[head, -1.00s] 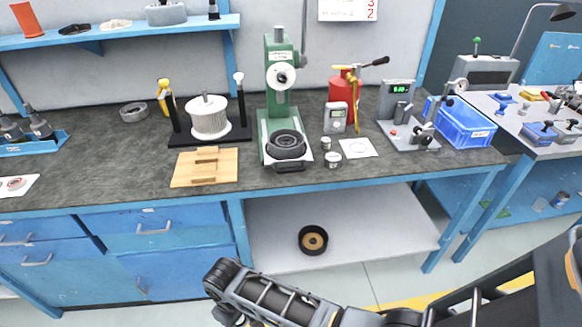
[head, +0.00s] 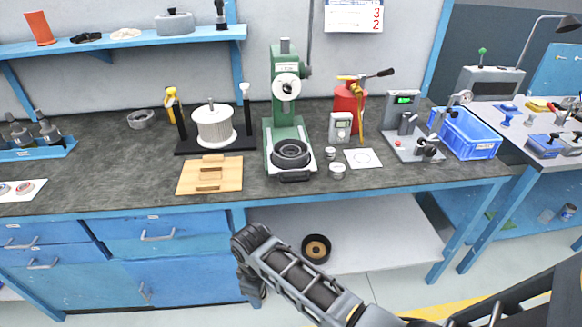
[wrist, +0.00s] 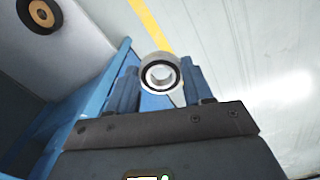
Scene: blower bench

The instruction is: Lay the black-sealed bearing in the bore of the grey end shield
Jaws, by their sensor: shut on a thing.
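My gripper (wrist: 161,80) is shut on the black-sealed bearing (wrist: 161,90), a silver ring with a black band and an open centre, held between the blue fingers. In the head view my arm's end hangs in front of the bench; the fingers and bearing cannot be made out there. A dark grey round part with an open middle, seemingly the end shield (head: 292,154), lies on the bed of the green press (head: 287,110). The bearing is well apart from it.
A wooden block (head: 210,175) and a white spool on a stand (head: 213,125) are left of the press. Small jars (head: 337,171), a white card (head: 363,159) and a red canister (head: 347,102) are to its right. A black round part (head: 316,248) sits on the lower shelf.

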